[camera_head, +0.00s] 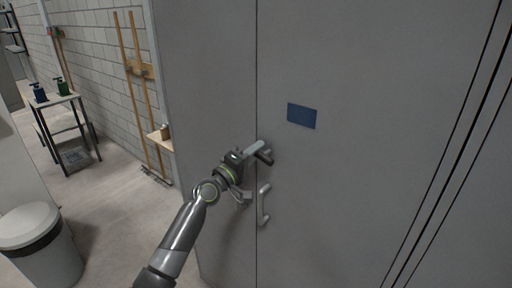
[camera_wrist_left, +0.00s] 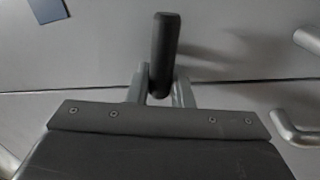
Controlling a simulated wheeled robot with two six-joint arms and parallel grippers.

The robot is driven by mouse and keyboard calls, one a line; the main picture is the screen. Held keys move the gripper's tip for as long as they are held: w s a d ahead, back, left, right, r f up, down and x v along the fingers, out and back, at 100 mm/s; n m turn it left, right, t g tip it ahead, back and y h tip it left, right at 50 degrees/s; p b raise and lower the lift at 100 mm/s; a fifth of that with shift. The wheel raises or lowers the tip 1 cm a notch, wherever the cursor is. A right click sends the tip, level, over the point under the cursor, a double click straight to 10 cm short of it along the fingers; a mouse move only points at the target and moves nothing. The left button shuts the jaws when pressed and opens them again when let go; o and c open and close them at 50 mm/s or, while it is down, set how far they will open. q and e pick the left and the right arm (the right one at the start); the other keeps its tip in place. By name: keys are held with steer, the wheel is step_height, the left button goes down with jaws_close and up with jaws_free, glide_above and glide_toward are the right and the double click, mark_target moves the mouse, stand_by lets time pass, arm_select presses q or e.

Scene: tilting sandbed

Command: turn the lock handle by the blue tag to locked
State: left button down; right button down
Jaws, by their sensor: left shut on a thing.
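The blue tag (camera_head: 301,116) is on the grey cabinet door, right of the vertical door seam. It also shows at the top left of the left wrist view (camera_wrist_left: 48,9). The dark lock handle (camera_head: 265,157) is at the seam, lower left of the tag. In the left wrist view the handle (camera_wrist_left: 165,42) stands between the two grey fingers and reaches out past them, about square to the seam. My left gripper (camera_head: 256,150) is shut on this handle, and it also shows in the left wrist view (camera_wrist_left: 159,90). The handle's base is hidden. My right gripper is out of view.
A silver pull handle (camera_head: 264,203) is fixed to the door just below the lock handle. A grey bin (camera_head: 37,242) stands at the lower left. A small table (camera_head: 60,105) with two bottles is at the back left. Wooden-handled tools lean against the brick wall.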

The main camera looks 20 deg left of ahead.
arm_select(q)
steer(key=shift+f+n+y+p, duration=0.2)
steer(key=shift+n+p, duration=0.15)
steer(key=shift+n, duration=0.6)
steer(key=shift+f+n+y+p, duration=0.1)
steer(key=shift+n+y+p, duration=0.2)
steer(key=shift+n, duration=0.65)
steer(key=c, duration=1.3)
jaws_free()
steer(key=shift+c, duration=0.2)
steer(key=shift+a, duration=0.1)
steer(key=b+v, duration=0.1)
steer(key=v, duration=1.6)
steer(key=shift+s+f+b, duration=0.15)
steer(key=shift+f+b, duration=0.25)
